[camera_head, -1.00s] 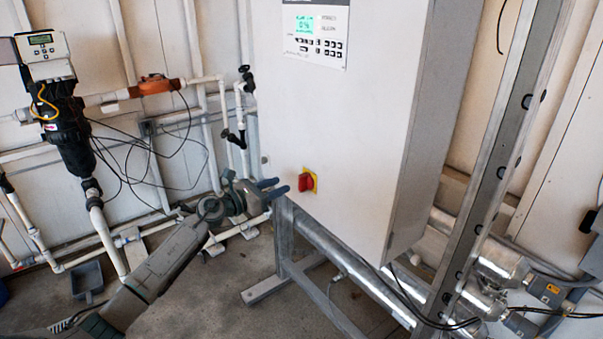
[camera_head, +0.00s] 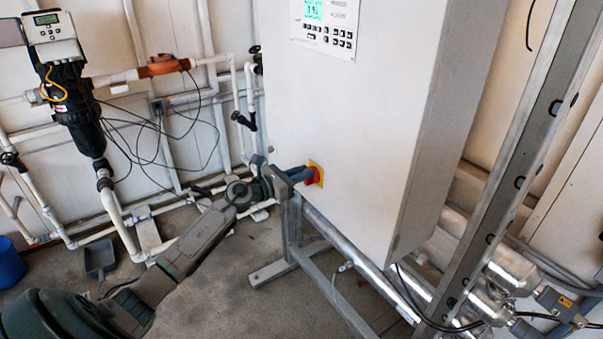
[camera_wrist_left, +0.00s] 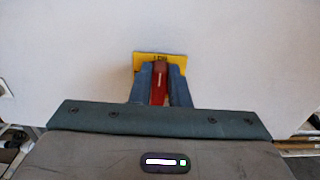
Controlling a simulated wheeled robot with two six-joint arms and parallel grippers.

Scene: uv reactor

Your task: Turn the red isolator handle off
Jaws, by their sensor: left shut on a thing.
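The red isolator handle (camera_head: 311,177) sits on a yellow plate (camera_head: 317,170) low on the front of the white cabinet (camera_head: 345,120). My left gripper (camera_head: 302,175) reaches in from the left with its blue fingers around the handle. In the left wrist view the red handle (camera_wrist_left: 159,85) stands between the two fingers (camera_wrist_left: 160,90), which are closed on its sides. The yellow plate (camera_wrist_left: 176,60) shows behind it with small dark lettering that is hard to read. The handle looks upright in the wrist view. My right gripper is not in view.
A control panel (camera_head: 326,25) with a lit display is on the cabinet's upper front. A metal stand (camera_head: 290,235) and a shiny pipe (camera_head: 350,265) are below. White pipes and a black filter unit (camera_head: 72,120) are at the left. A steel upright (camera_head: 510,170) stands at the right.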

